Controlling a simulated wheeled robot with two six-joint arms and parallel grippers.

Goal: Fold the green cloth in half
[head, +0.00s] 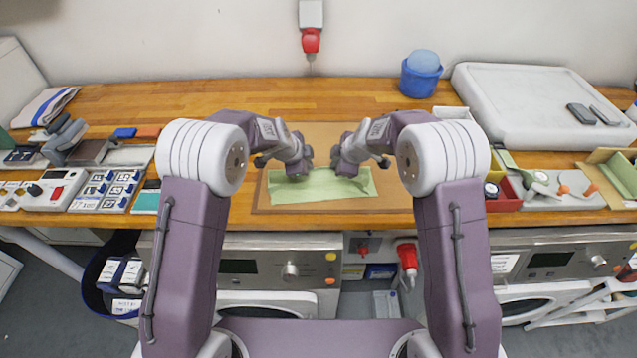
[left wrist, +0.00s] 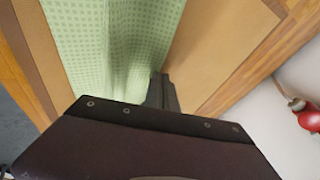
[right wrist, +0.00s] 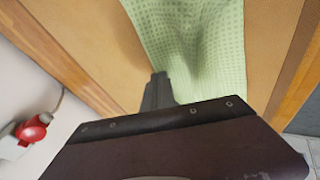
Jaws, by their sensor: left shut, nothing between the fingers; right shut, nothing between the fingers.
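The green checked cloth (head: 325,188) lies as a wide, shallow strip on a tan board (head: 392,195). It also shows in the left wrist view (left wrist: 105,40) and the right wrist view (right wrist: 200,40), with soft ridges near the fingers. I cannot tell whether it is layered. My left gripper (head: 298,176) is shut and empty, low over the cloth's left part at its far edge. My right gripper (head: 345,171) is shut and empty at the far edge, right of the middle. Whether the fingertips touch the cloth is unclear. My grippers hide parts of the far edge.
A blue tub (head: 421,77) and a large white lid-like tray (head: 530,95) stand at the back right. Small boxes and devices (head: 105,190) crowd the left. A red bin (head: 503,197) stands right of the board. The wooden bench (head: 300,95) is clear behind the board.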

